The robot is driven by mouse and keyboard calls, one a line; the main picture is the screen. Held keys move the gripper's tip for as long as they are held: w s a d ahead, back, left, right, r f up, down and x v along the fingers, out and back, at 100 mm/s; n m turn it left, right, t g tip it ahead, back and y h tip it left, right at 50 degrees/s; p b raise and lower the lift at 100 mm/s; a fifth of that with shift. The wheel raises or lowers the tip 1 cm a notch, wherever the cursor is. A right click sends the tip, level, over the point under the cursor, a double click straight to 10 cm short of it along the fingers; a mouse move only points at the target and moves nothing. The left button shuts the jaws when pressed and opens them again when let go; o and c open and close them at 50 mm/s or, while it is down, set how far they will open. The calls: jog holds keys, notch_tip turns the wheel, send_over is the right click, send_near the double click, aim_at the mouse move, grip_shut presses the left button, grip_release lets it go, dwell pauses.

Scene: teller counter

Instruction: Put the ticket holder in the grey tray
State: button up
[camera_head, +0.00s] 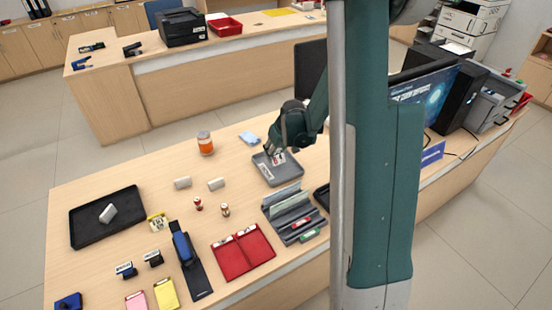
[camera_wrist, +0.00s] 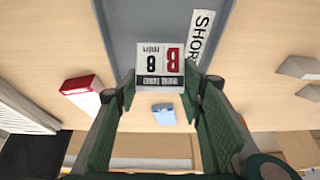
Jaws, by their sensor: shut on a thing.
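The ticket holder (camera_wrist: 160,65) is a small white card piece with red and black print, held between the fingertips of my gripper (camera_wrist: 160,82) in the wrist view. In the head view my gripper (camera_head: 276,155) is over the grey tray (camera_head: 283,178), and the ticket holder shows only as a small pale and red patch. The grey tray fills the top middle of the wrist view (camera_wrist: 125,25), with a white label beside the ticket holder. I cannot tell whether the ticket holder touches the tray floor.
A black tray (camera_head: 90,235) lies at the left.

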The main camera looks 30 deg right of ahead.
aim_at(277, 155)
jog(key=shift+f+b, duration=0.3)
jog(key=shift+f, duration=1.4)
jog(key=shift+f, duration=0.2)
jog(key=o, duration=0.9)
jog(key=shift+r, duration=0.15)
jog(key=shift+p+v, duration=1.1)
jog(key=shift+v, duration=4.95)
jog(key=shift+r, duration=0.15)
